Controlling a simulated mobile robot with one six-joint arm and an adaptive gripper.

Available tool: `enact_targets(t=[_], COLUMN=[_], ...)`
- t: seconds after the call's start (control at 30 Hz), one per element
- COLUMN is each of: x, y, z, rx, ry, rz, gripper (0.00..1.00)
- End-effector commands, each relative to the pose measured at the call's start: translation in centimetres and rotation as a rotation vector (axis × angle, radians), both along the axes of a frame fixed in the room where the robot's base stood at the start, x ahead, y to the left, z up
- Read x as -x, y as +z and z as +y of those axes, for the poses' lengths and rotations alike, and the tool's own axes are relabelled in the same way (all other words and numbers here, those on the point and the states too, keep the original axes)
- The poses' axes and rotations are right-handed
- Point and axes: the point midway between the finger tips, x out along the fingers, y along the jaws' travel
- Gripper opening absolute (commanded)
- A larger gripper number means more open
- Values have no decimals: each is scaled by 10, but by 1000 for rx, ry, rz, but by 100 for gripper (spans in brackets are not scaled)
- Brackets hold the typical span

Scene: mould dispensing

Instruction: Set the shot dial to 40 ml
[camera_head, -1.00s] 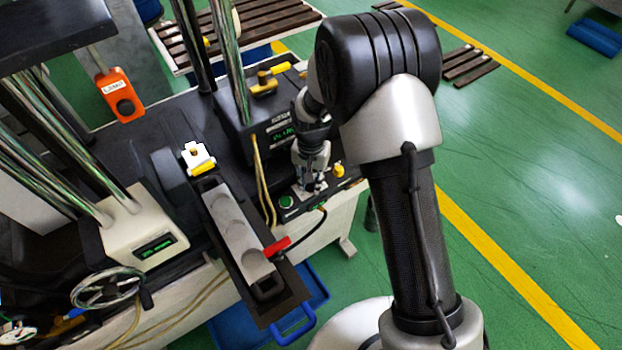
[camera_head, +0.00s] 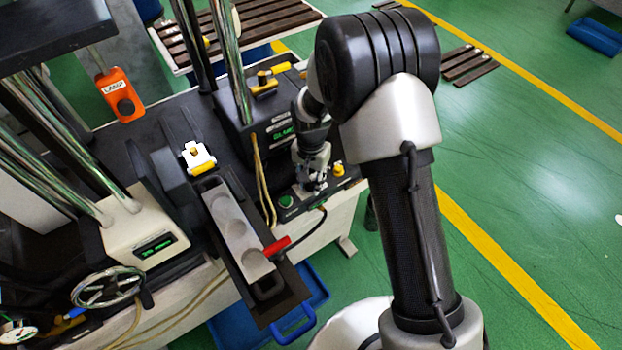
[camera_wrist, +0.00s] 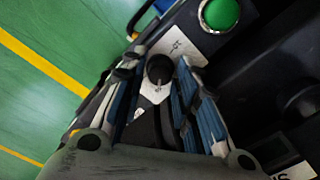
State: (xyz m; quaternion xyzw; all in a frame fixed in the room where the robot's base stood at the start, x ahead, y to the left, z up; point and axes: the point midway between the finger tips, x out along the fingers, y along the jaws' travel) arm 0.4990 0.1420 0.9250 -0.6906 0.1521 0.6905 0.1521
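The shot dial (camera_wrist: 159,69) is a round black knob on a pale plate with printed marks, seen in the wrist view. Its setting is too small to read. My gripper (camera_wrist: 158,66) has one finger on each side of the dial, with what look like narrow gaps between fingers and knob. In the head view my gripper (camera_head: 314,184) points down at the front control panel (camera_head: 302,199), between a green button and a yellow knob, and hides the dial there.
The green button (camera_head: 286,201) is left of my gripper and also shows in the wrist view (camera_wrist: 220,13). The yellow knob (camera_head: 338,169) is close on the right. Behind stands a black unit with a green display (camera_head: 283,134), not clearly legible. A red handle (camera_head: 276,245) is front left.

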Motion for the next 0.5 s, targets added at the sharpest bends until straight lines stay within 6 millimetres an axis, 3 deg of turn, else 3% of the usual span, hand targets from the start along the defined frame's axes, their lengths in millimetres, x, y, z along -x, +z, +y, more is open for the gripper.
enact_targets(t=[0.2,0.5], x=[0,0], y=[0,1], z=[0,0], rx=[0,0], ry=[0,1], rz=[0,0], gripper=[44,44])
